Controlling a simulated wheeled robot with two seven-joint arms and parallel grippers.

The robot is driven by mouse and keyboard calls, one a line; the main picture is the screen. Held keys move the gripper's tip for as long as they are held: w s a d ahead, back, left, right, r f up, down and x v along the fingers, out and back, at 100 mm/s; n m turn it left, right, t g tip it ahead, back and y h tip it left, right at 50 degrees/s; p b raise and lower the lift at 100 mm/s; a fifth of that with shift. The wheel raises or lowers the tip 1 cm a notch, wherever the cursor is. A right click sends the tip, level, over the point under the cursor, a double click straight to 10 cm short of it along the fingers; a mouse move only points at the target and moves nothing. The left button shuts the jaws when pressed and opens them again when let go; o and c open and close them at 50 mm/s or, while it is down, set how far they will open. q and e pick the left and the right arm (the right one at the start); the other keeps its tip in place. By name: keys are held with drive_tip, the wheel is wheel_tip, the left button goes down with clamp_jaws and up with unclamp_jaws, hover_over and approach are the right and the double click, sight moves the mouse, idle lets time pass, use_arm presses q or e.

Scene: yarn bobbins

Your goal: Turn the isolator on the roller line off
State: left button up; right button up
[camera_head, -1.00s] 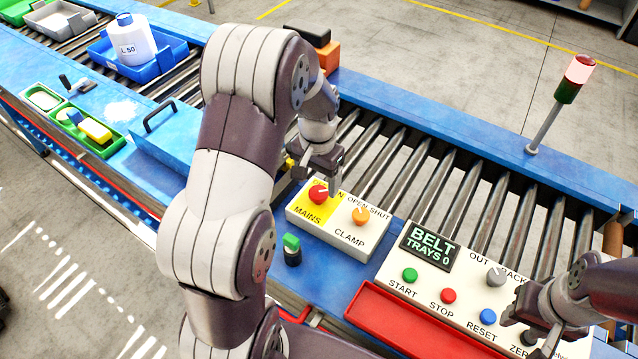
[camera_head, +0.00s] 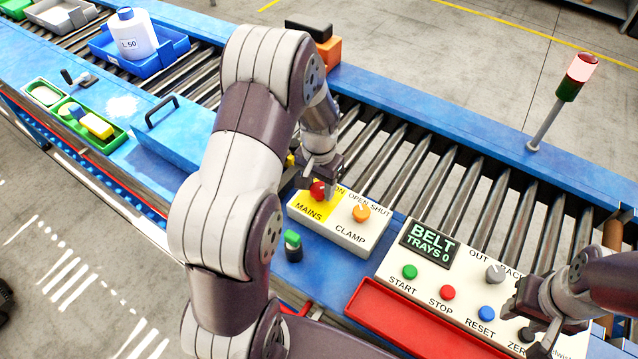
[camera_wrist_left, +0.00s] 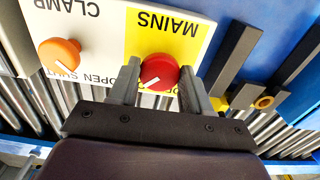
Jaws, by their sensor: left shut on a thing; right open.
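The isolator is a red round knob (camera_head: 317,191) on a yellow plate marked MAINS, on a white control box (camera_head: 330,232). My left gripper (camera_head: 322,183) is down at the knob. In the left wrist view its fingers (camera_wrist_left: 161,80) stand on either side of the red knob (camera_wrist_left: 160,68), shut on it. The knob's white pointer slants to the lower left there, towards partly covered lettering; in the head view, ON shows just right of the knob. My right gripper (camera_head: 532,318) is open over the lower right of the BELT panel (camera_head: 395,262).
An orange CLAMP knob (camera_head: 361,212) sits close right of the isolator. A green-topped black part (camera_head: 292,246) stands in front of the box. The rollers (camera_head: 440,170) run behind, with a lamp post (camera_head: 545,128) beyond. A red tray (camera_head: 400,325) lies in front of the BELT panel.

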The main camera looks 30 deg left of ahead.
use_arm(q)
drive_tip(key=n, duration=0.9)
drive_tip(key=shift+w+n, duration=0.1)
drive_tip(key=shift+n, duration=0.2)
drive_tip(key=n, duration=0.4)
drive_tip(key=shift+n, duration=2.1)
drive_tip(key=o, duration=0.9)
drive_tip(key=shift+o, duration=0.8)
drive_tip(key=shift+a, duration=0.1)
drive_tip(key=shift+r, duration=0.1)
